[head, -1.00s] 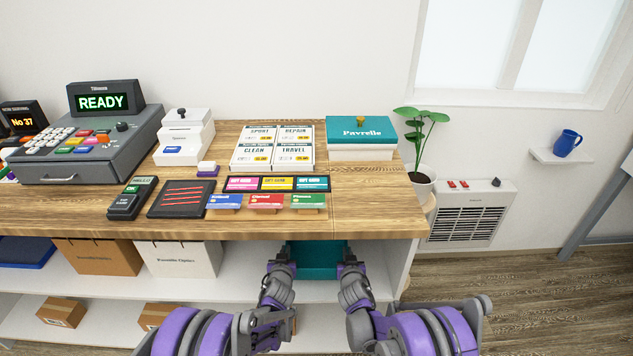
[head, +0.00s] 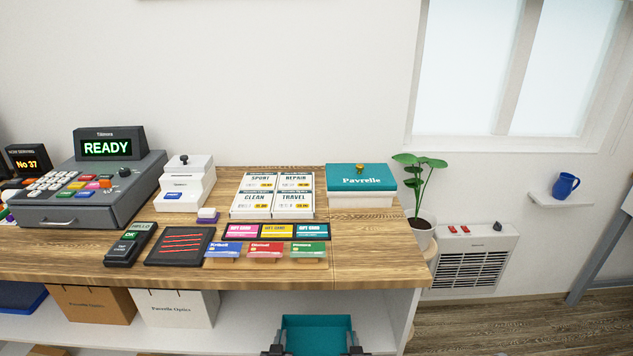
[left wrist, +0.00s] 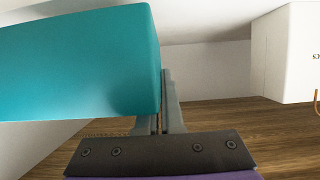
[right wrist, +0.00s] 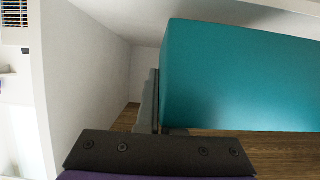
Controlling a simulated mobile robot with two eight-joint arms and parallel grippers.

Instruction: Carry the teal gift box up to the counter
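The teal gift box (head: 318,334) is open at the top and sits below the counter's front edge, in front of the shelf opening. My left gripper (head: 276,346) is at its left side wall and my right gripper (head: 356,346) at its right side wall. In the left wrist view, the box (left wrist: 75,65) has one finger against its outer side while the other goes behind its rim. The right wrist view shows the same on the box's other side (right wrist: 235,75). Both grippers look shut on its walls. The wooden counter (head: 375,255) is above the box. The box's underside is hidden.
On the counter stand a white box with a teal lid (head: 360,178), price cards (head: 273,195), gift cards (head: 277,231), a card reader (head: 131,245) and a register (head: 90,192). The front right counter top is bare. A plant (head: 420,200) stands at the right end.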

